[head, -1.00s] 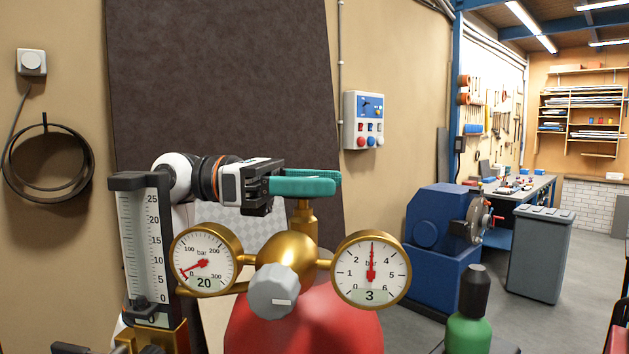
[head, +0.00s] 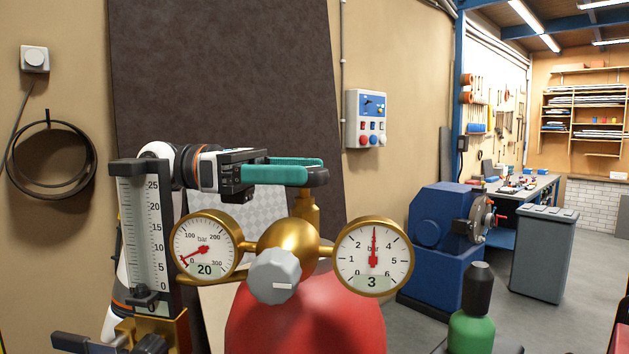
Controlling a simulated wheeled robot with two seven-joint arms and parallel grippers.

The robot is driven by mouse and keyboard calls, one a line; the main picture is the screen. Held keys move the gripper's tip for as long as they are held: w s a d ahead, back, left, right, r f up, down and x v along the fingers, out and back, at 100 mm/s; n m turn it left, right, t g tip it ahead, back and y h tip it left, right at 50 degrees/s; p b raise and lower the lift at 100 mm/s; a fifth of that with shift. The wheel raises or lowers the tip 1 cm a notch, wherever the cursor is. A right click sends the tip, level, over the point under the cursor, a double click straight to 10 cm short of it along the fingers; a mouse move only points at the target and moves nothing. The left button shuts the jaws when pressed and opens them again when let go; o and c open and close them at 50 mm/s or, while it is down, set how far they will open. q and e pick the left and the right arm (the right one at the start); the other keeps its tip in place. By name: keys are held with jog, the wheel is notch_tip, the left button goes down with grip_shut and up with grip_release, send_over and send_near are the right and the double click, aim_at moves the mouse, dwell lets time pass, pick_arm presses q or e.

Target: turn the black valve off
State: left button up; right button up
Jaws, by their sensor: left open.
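A brass regulator (head: 288,243) with a grey knob (head: 275,276) and two round gauges stands in front of me, above a red cylinder (head: 305,318). Its brass stem (head: 307,208) rises behind it. A dark piece (head: 318,178), which looks like the black valve, shows at the top of this stem, mostly hidden by my fingers. My left gripper (head: 305,170) reaches in from the left behind the gauges, its teal fingers open and level at the stem's top. I cannot tell if they touch the dark piece. My right gripper is not in view.
A clear scale tube (head: 143,230) stands upright at left, in front of my left arm. The left gauge (head: 205,247) reads 20, the right gauge (head: 373,257) 3. A green bottle with a black cap (head: 476,290) stands at lower right. A blue machine (head: 438,240) is behind.

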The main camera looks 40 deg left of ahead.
pick_arm(q)
jog(key=b+v, duration=0.2)
jog(key=v, duration=0.7)
